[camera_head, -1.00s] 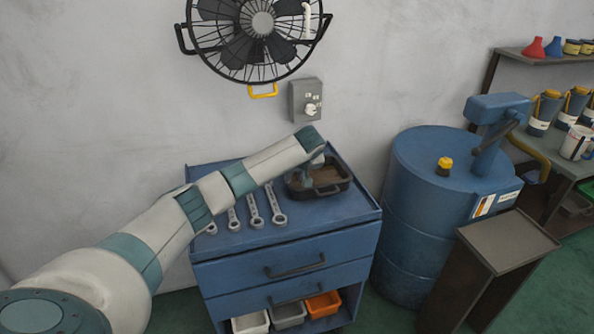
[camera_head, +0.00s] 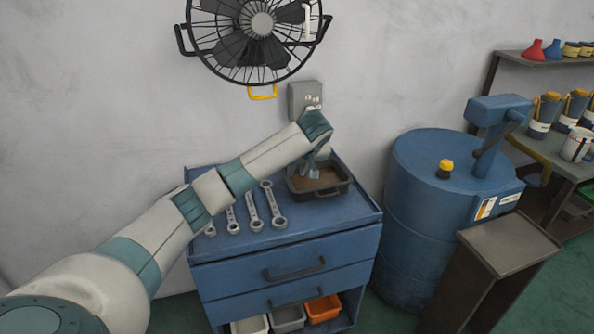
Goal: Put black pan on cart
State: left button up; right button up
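The black pan (camera_head: 331,190) rests on the top of the blue cart (camera_head: 300,237), toward its back right corner. The pan is a shallow rectangular tray with a brownish inside and a handle at the front. My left arm reaches in from the lower left, and my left gripper (camera_head: 311,172) hangs over the pan's left part, pointing down. The fingers are small and partly overlapped by the wrist, so I cannot tell whether they are open or shut. The pan sits flat on the cart. My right gripper is not in view.
Several wrenches (camera_head: 254,208) lie on the cart left of the pan. Bins (camera_head: 288,317) stand on its lower shelf. A blue barrel (camera_head: 420,220) stands right of the cart, a brown stand (camera_head: 495,255) in front of it. A black fan (camera_head: 262,30) hangs on the wall above.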

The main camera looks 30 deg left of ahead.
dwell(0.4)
